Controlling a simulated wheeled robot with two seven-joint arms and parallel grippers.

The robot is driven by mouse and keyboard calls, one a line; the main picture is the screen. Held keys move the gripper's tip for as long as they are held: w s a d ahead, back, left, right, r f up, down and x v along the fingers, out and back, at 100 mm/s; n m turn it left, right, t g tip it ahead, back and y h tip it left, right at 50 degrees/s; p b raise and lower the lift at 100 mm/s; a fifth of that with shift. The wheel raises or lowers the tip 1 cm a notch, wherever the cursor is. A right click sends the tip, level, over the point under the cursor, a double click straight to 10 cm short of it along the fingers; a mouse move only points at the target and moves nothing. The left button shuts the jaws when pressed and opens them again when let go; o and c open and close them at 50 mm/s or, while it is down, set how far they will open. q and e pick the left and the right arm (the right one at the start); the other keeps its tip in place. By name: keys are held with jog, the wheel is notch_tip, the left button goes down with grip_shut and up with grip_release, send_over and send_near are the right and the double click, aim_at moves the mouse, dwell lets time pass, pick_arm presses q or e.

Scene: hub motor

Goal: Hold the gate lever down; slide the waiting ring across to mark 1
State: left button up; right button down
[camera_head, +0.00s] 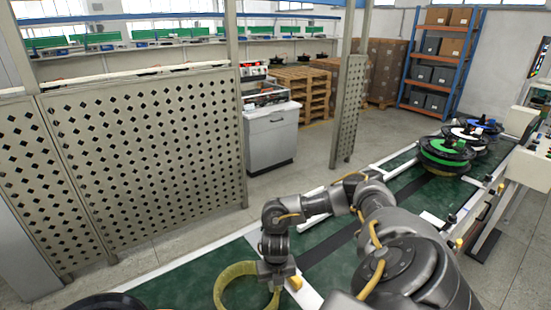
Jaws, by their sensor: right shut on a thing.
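A yellow-green ring (224,283) lies on the green surface at the bottom centre. My right gripper (277,287) points down at the ring's right side and is shut on its wall. The fingertips are partly hidden by the gripper body and the picture's bottom edge. A small yellow-orange piece (295,283) shows just right of the gripper; I cannot tell whether it is part of the gate lever. I cannot make out the gate lever or mark 1 for certain. My left gripper is not in view.
The green bench (190,284) has white strips and a dark band. A black round part (105,303) is cut off at the bottom left. Hub motors with green (446,156), white and blue rings stand at the far right. A perforated fence (150,165) stands behind the bench.

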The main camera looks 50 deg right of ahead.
jog(key=shift+r, duration=0.2)
jog(key=c, duration=1.3)
grip_release()
jog(key=shift+c, duration=0.2)
notch_tip(320, 180, up, 9)
jog(key=p, duration=0.8)
jog(key=shift+p, duration=0.35)
